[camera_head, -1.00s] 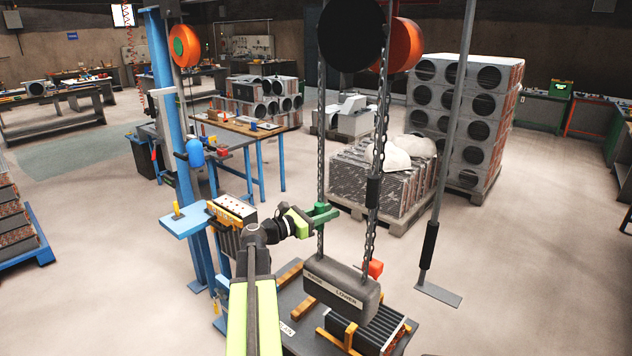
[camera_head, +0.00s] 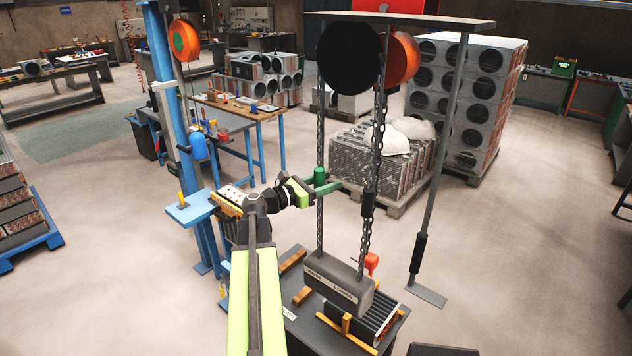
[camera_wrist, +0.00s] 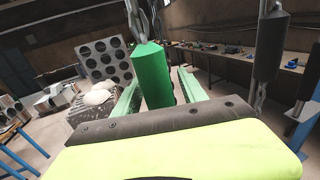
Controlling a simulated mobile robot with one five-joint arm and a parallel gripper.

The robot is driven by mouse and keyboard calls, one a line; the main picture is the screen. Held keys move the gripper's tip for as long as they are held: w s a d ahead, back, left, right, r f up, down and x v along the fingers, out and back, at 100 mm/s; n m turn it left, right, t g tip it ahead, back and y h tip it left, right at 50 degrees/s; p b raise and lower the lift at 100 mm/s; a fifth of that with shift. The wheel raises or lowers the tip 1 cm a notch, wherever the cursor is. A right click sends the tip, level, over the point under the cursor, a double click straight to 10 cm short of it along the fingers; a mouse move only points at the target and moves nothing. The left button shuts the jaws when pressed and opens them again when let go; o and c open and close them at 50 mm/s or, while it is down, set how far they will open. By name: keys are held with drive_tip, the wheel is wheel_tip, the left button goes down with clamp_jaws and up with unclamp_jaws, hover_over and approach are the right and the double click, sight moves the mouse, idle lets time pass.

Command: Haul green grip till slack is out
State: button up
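The green grip (camera_head: 320,177) is a dark-green upright cylinder on the left hanging chain (camera_head: 320,105). In the wrist view the green grip (camera_wrist: 153,80) stands between the two green fingers of my gripper (camera_wrist: 160,85), near their tips. My gripper (camera_head: 324,187) appears shut on it, though a thin gap seems to show on its right side. The chain runs up from the grip, beside a black wheel (camera_head: 349,55). I cannot tell from the chain how much slack there is.
A grey block marked LOWER (camera_head: 340,288) hangs above a finned core (camera_head: 375,318). A black grip (camera_head: 367,204) is on the right chain. A rod with a flat foot (camera_head: 427,291) stands to the right. A blue post (camera_head: 165,110) stands to the left.

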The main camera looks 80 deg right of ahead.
sight(315, 186)
drive_tip(key=shift+w+a, duration=0.1)
drive_tip(key=shift+v, duration=3.4)
